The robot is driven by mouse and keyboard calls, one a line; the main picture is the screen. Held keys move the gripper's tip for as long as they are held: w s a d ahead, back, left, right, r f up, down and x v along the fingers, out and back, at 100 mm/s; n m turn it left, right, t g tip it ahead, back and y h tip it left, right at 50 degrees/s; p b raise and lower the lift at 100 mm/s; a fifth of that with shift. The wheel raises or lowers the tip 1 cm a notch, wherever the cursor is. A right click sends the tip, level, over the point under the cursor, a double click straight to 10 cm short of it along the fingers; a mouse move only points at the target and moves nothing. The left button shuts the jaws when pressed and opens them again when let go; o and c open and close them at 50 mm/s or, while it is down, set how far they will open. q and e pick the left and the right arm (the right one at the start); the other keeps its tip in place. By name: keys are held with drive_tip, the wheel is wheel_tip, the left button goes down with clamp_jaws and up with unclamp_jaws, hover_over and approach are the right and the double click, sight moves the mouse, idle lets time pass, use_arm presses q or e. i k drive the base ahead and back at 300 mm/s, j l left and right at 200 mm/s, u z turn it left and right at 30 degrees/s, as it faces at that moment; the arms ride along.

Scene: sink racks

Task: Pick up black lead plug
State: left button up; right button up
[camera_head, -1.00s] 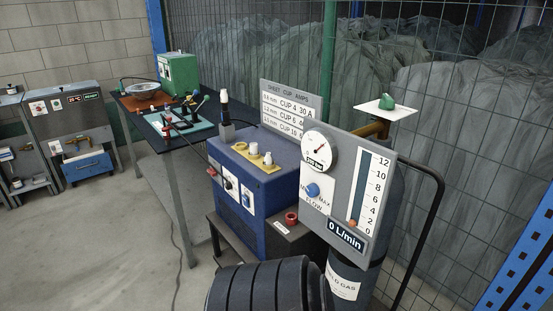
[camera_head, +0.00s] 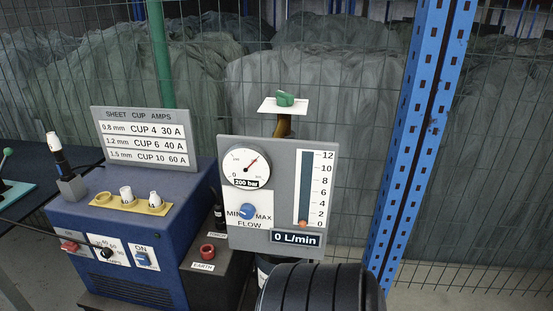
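A dark, upright plug-like piece (camera_head: 217,212) stands in the gap between the blue welding machine (camera_head: 178,240) and the grey gauge panel (camera_head: 278,160). It looks black, but it is small and partly hidden, so I cannot tell for certain that it is the black lead plug. A red ring socket (camera_head: 207,251) with an EARTH label sits just below it on a dark box. A thin black cable crosses the machine's front at the left. Neither of my grippers is in view.
Ceramic cups (camera_head: 126,195) stand on a yellow tray on the machine, beside a torch (camera_head: 57,155) in its holder. An amps sign (camera_head: 146,138) stands behind. A blue upright post (camera_head: 415,140) and wire fence bound the right and back.

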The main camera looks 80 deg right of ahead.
sight(219, 209)
drive_tip(key=i+l+z, duration=0.15)
drive_tip(key=z, duration=0.3)
drive_tip(key=i+z, duration=0.15)
drive_tip(key=z, duration=0.3)
drive_tip(key=i+z, duration=0.2)
drive_tip(key=z, duration=0.2)
drive_tip(key=i+z, duration=0.15)
drive_tip(key=z, duration=0.3)
drive_tip(key=i+j+z, duration=0.1)
drive_tip(key=z, duration=0.35)
drive_tip(key=j+z, duration=0.2)
drive_tip(key=z, duration=0.3)
drive_tip(key=i, duration=0.05)
